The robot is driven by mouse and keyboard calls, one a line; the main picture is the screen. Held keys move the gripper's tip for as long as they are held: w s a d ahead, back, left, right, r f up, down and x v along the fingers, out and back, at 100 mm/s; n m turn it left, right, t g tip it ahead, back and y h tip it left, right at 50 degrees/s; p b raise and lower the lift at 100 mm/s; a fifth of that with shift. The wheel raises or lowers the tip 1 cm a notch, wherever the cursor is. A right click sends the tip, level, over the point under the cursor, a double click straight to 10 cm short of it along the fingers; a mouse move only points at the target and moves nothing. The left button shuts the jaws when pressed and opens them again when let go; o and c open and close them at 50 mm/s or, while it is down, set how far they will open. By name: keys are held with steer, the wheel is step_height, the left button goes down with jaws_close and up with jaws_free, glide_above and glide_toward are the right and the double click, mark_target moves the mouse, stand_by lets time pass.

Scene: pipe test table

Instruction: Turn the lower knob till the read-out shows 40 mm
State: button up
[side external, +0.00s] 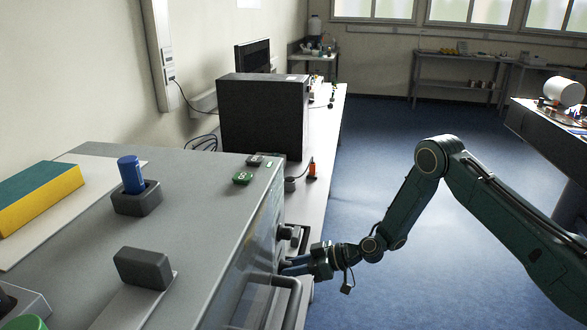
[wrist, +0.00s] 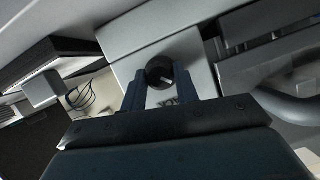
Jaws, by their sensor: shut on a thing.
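My gripper (side external: 288,266) reaches the front panel of the grey test bench (side external: 215,215) from the right. A dark upper knob (side external: 285,232) sticks out of the panel just above the fingers. In the wrist view, the two blue fingers of my gripper (wrist: 161,80) are shut on a round black knob (wrist: 159,71) with a pale pointer mark. From its place below the other knob, this is the lower knob; in the side view the fingers hide it. The read-out cannot be seen in either view.
A grey handle rail (side external: 290,292) stands out from the bench front just below my gripper. A blue peg (side external: 131,174) in a holder and a dark block (side external: 142,268) stand on the bench top. The blue floor (side external: 370,200) to the right is open.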

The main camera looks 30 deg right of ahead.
steer(key=m+g+y, duration=0.1)
steer(key=m, duration=0.1)
steer(key=m+g+y, duration=0.1)
steer(key=m+y, duration=0.1)
steer(key=m, duration=0.1)
steer(key=shift+w+d+f, duration=0.1)
steer(key=shift+w+d, duration=0.05)
steer(key=m+y, duration=0.1)
steer(key=m, duration=0.1)
steer(key=m+y, duration=0.1)
steer(key=m, duration=0.2)
steer(key=shift+f+y, duration=0.15)
steer(key=shift+y, duration=0.15)
steer(key=shift+m, duration=0.3)
steer(key=o, duration=1)
steer(key=shift+c, duration=0.2)
